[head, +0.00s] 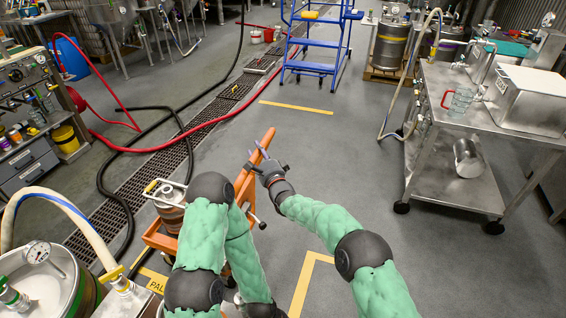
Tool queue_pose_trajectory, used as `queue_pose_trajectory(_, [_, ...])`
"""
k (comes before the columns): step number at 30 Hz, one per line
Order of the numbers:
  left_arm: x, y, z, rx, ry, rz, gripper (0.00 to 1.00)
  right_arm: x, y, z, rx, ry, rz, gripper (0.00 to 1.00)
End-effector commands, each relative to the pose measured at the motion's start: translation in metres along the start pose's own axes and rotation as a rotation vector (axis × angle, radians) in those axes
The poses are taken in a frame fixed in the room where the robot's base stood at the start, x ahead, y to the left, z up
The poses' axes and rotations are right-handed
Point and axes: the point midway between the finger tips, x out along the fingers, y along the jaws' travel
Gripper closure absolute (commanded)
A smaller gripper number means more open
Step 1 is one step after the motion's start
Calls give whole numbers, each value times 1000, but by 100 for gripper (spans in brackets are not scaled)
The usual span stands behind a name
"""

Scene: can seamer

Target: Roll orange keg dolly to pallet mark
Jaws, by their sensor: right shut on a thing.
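The orange keg dolly (158,239) stands low left of centre, its orange upright (268,138) slanting up to the right. A metal keg (171,194) with a yellow top part sits at the dolly. My right gripper (257,158) is at the upright, shut on the dolly. My left arm covers much of the dolly's middle and its gripper is out of view. The pallet mark shows as a yellow floor corner (309,262) and a yellow label (153,281) reading "PAL", partly hidden.
A black hose (108,185) and a red hose (158,148) lie across the floor drain (150,170) on the left. A wheeled steel table (455,190) stands right. A blue ladder (316,45) stands ahead. A tank (38,285) is at lower left. Grey floor ahead is clear.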

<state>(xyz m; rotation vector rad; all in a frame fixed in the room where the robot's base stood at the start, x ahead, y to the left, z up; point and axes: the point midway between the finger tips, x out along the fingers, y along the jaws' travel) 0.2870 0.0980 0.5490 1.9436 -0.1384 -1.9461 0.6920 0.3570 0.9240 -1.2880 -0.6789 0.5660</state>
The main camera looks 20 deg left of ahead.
Motion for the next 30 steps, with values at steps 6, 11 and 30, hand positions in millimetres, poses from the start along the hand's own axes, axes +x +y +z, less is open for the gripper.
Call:
queue_pose_trajectory(6, [9,-3,0,0,0,0,60,37,14,39,-5,-5,0,100])
queue_pose_trajectory(11, [11,-4,-1,0,0,0,60,55,17,56,-4,-4,0,100])
queue_pose_trajectory(30, [13,-5,-1,0,0,0,60,92,27,92,-5,-1,0,100])
